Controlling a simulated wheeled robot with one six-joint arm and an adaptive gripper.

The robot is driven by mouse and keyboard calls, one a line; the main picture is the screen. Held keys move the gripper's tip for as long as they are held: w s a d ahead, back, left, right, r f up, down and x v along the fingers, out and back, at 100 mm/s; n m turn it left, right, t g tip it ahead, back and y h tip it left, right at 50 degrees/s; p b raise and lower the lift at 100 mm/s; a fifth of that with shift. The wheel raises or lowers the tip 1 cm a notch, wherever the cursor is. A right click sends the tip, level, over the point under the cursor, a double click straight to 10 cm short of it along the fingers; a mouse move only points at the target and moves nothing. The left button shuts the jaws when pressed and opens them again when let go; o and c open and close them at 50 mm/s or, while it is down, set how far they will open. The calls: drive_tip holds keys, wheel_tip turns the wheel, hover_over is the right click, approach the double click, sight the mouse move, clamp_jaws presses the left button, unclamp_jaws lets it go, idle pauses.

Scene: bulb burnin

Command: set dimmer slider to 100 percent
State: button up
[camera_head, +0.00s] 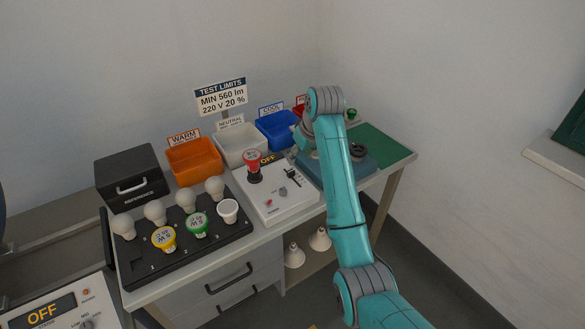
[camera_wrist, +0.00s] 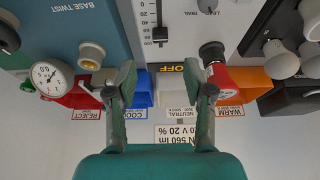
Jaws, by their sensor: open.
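The dimmer slider is a black knob (camera_wrist: 160,36) on a vertical slot in the white panel (camera_wrist: 180,18), beside a printed number scale. In the wrist view it sits near the lower end of the visible slot; the small numbers are hard to read. In the head view the dark slider (camera_head: 291,177) shows on the white control box (camera_head: 268,207). My gripper (camera_wrist: 164,85) is open and empty, its two fingers spread either side of the view's middle, apart from the knob. In the head view my arm mostly hides the gripper.
A red lamp unit (camera_head: 251,160) and an OFF display (camera_head: 268,159) stand at the box's rear. A blue-grey fixture (camera_head: 352,174) lies right of it. Bins, including blue (camera_head: 277,128) and orange (camera_head: 194,160), line the back. A bulb tray (camera_head: 150,262) is at left.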

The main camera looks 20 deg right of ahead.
sight(292, 173)
drive_tip(key=x, duration=1)
drive_tip(key=shift+w+f, duration=0.1)
drive_tip(key=shift+f, duration=0.2)
clamp_jaws()
